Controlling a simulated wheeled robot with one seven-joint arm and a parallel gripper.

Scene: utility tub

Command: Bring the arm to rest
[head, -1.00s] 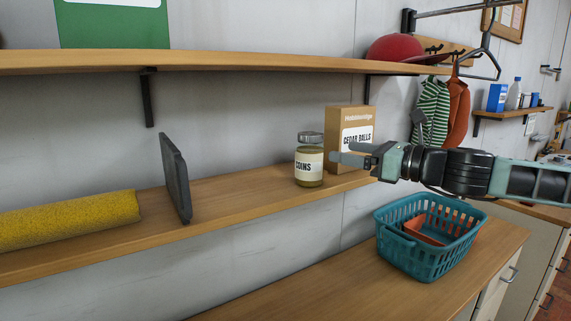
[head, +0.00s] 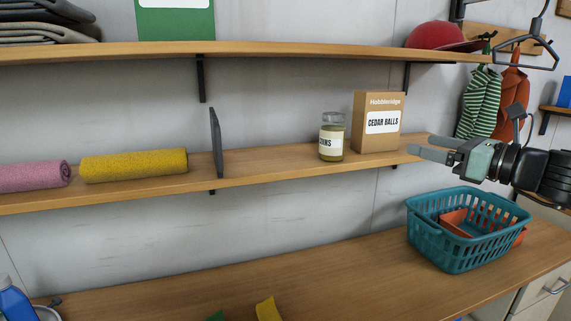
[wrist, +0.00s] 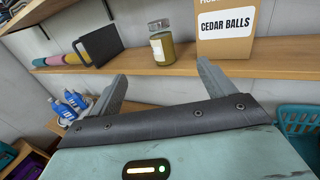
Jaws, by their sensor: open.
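My gripper (head: 432,147) reaches in from the right in the head view, in front of the right end of the lower shelf (head: 255,178). Its fingers are apart, with nothing between them. In the wrist view my gripper (wrist: 158,82) points toward the shelf. The glass coins jar (head: 331,138) stands upright on the shelf, apart from the fingers; it also shows in the wrist view (wrist: 162,47). The cedar balls box (head: 379,120) stands just right of the jar.
A teal basket (head: 445,247) with an orange item sits on the counter (head: 330,268) below my gripper. A dark divider (head: 216,142), a yellow roll (head: 134,165) and a pink roll (head: 35,176) are farther left. A hanger (head: 526,52) and clothes hang at upper right.

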